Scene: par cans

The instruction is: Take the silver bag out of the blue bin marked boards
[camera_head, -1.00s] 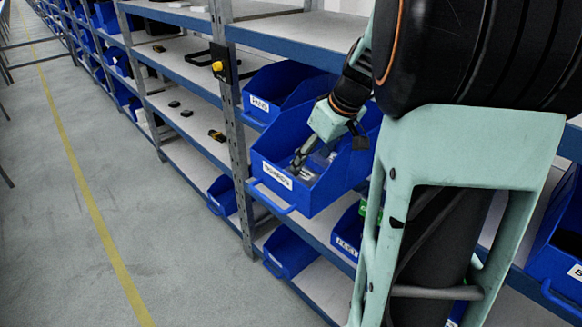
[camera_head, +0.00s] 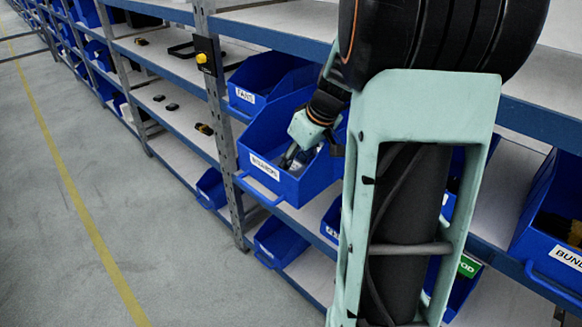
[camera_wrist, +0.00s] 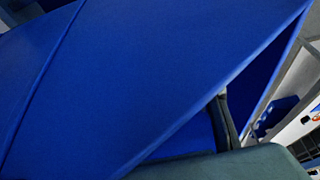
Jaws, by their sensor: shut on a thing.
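The blue bin marked boards (camera_head: 285,187) stands on the middle shelf in the head view, its white label on the front wall. My gripper (camera_head: 288,160) reaches down into this bin from the upper right, behind the front wall. The silver bag (camera_head: 305,158) shows as a small grey, shiny patch inside the bin, at the fingers. The fingers are shut on it, low in the bin; the fingertips are mostly hidden. The wrist view is filled by a blue bin wall (camera_wrist: 150,75), with a dark finger at the lower middle.
Another blue bin (camera_head: 243,97) stands close behind on the left, beside a grey shelf post (camera_head: 224,150). More blue bins (camera_head: 280,240) stand below. The grey aisle floor on the left is clear.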

